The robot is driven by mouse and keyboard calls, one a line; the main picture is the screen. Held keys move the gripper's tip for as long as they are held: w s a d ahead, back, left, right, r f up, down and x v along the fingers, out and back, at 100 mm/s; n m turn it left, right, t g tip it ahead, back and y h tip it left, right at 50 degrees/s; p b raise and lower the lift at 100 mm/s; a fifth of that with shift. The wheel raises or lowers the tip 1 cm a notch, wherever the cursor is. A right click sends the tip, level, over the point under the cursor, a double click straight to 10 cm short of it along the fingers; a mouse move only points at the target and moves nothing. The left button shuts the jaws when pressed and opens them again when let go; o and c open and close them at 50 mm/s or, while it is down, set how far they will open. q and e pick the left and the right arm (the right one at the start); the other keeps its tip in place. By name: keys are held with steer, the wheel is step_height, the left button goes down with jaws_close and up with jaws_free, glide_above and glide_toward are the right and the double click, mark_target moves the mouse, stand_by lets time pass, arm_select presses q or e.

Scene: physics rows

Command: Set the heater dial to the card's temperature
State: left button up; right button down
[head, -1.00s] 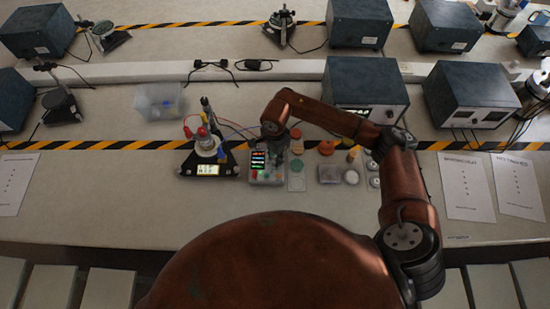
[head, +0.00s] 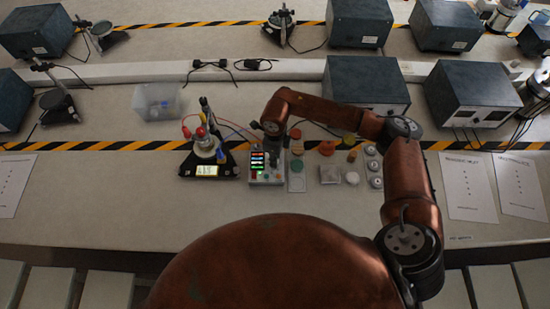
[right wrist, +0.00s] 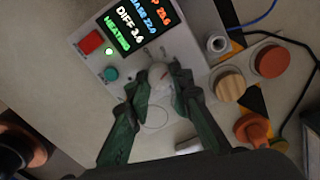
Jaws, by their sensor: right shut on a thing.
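The heater box (head: 257,181) stands on the bench left of centre in the head view, its lit display facing up. In the right wrist view the display (right wrist: 132,22) shows coloured lines including DIFF and HEATING, partly cut off. The dial (right wrist: 158,76) is a pale round knob on the box's face. My right gripper (right wrist: 160,88) is shut on the dial, one green finger at each side. In the head view my right gripper (head: 270,155) is over the box and mostly hidden by its wrist. I cannot tell which item is the temperature card. My left gripper is out of view.
A flask on a black stand (head: 222,169) with a small lit panel is left of the box. A pale tray (head: 297,182), orange and wooden pieces and round weights (head: 375,167) lie to the right. A clear bin (head: 158,102) stands behind left. The bench front is mostly clear.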

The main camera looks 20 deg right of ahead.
steer(key=m, duration=0.5)
steer(key=shift+m+p, duration=0.3)
steer(key=shift+p, duration=0.05)
steer(key=m+p, duration=0.1)
steer(key=m, duration=0.4)
steer(key=shift+s, duration=0.1)
steer(key=m+p, duration=0.2)
steer(key=m, duration=0.3)
steer(key=shift+m, duration=0.4)
steer(key=m+p, duration=0.2)
steer(key=m, duration=0.2)
steer(key=shift+a+f+m, duration=0.1)
steer(key=shift+m, duration=0.3)
steer(key=c, duration=1.7)
jaws_free()
steer(key=shift+c, duration=0.2)
steer(key=shift+r, duration=0.2)
